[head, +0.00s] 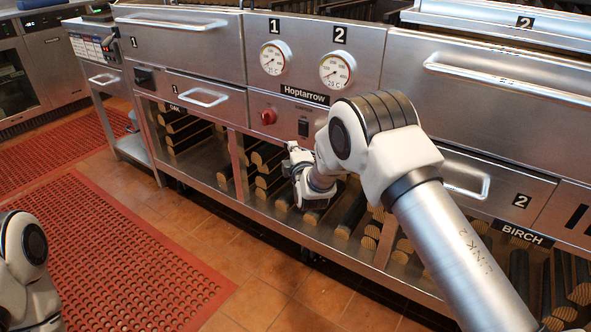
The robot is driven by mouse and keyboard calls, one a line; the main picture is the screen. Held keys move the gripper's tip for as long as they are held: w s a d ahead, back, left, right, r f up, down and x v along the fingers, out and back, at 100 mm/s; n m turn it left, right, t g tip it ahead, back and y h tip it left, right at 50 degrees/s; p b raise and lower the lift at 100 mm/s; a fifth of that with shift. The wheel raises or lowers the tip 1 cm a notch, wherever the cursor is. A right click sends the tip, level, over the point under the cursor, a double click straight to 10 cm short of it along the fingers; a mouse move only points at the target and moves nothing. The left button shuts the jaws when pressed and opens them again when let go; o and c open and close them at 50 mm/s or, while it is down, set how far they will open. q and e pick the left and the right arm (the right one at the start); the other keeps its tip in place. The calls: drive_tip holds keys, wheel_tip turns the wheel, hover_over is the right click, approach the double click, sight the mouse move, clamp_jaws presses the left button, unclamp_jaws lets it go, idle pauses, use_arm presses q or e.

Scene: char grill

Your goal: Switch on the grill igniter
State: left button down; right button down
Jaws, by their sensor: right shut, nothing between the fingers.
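The steel grill (400,75) fills the middle and right, with two round dials and a "Hoptarrow" label on its centre panel. Below the label are a red round knob (268,116) and a small black rocker switch (303,128). Neither is labelled legibly as the igniter, and the rocker's position is too small to tell. My right gripper (294,162) is shut and empty, just below the rocker switch in the picture, in front of the wood shelf. I cannot tell whether it touches anything. Only white links of my left arm show at lower left; its gripper is out of view.
Logs (268,160) fill the open shelves under the grill. Drawer handles (200,97) stick out from the front. A black control (145,78) sits farther left. A red perforated mat (130,260) lies on the tiled floor. A steel side table (130,148) stands at the left.

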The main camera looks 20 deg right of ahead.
drive_tip(key=s+p, duration=0.1)
drive_tip(key=s, duration=0.8)
drive_tip(key=shift+a+f, duration=0.35)
drive_tip(key=shift+f, duration=0.05)
drive_tip(key=shift+s, duration=0.1)
drive_tip(key=s+d+f+g, duration=0.2)
drive_tip(key=s+f, duration=0.3)
drive_tip(key=f, duration=0.2)
drive_tip(key=s+d+f+g, duration=0.15)
drive_tip(key=s+f, duration=0.25)
drive_tip(key=f, duration=0.4)
drive_tip(key=s+f+m+g+y, duration=0.1)
drive_tip(key=s+f+m+g, duration=0.4)
drive_tip(key=s, duration=0.7)
drive_tip(key=s+f+m+g, duration=0.35)
drive_tip(key=s+f, duration=0.35)
drive_tip(key=s, duration=0.5)
drive_tip(key=s+a+m+g+y, duration=0.15)
drive_tip(key=s+m+g, duration=0.35)
drive_tip(key=s+m, duration=0.5)
wheel_tip(320, 180, up, 26)
drive_tip(key=s+n+p, duration=0.1)
drive_tip(key=n+p, duration=0.1)
drive_tip(key=p, duration=2.3)
drive_tip(key=shift+s+f+p, duration=0.2)
drive_tip(key=shift+s+p, duration=0.05)
drive_tip(key=shift+p, duration=0.15)
